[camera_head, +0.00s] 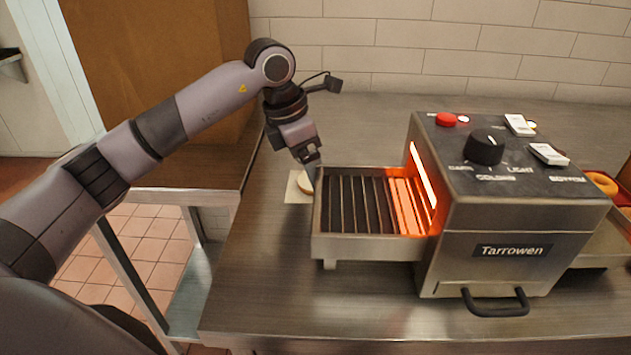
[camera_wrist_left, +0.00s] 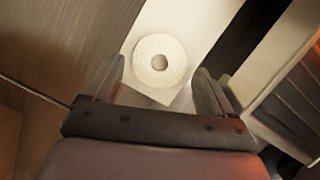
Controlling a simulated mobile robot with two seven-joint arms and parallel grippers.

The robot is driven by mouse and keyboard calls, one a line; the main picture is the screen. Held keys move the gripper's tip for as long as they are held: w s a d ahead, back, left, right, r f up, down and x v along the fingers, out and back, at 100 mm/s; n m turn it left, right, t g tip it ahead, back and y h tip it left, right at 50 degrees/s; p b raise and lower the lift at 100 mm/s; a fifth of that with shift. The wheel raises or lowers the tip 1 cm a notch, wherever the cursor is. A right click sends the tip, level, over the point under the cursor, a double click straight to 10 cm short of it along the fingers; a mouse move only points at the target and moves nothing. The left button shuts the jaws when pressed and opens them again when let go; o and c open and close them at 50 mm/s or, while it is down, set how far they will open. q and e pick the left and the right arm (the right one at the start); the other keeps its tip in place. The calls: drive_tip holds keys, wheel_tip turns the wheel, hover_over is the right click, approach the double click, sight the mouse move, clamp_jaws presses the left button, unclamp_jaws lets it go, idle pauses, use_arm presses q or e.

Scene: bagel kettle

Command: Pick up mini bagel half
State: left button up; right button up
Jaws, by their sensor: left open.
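The mini bagel half (camera_wrist_left: 160,61) lies on a pale square sheet (camera_wrist_left: 126,92), its cut-looking pale face up with a hole in the middle. My right gripper is not in view.
A conveyor toaster (camera_head: 510,245) with a glowing opening and slatted rack (camera_head: 350,243) stands close to the right of the bagel half. A ring-shaped bagel (camera_head: 603,183) sits in a red tray at far right. The counter front (camera_head: 270,290) is clear.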

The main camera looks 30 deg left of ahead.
use_arm(q)
drive_tip(key=shift+x, duration=1)
drive_tip(key=shift+f, duration=0.1)
drive_tip(key=c, duration=0.8)
drive_tip(key=shift+w+r, duration=0.1)
drive_tip(key=shift+r, duration=0.4)
wheel_tip(320, 180, up, 19)
drive_tip(key=shift+r+p, duration=0.1)
drive_tip(key=shift+p, duration=0.5)
drive_tip(key=shift+d, duration=0.1)
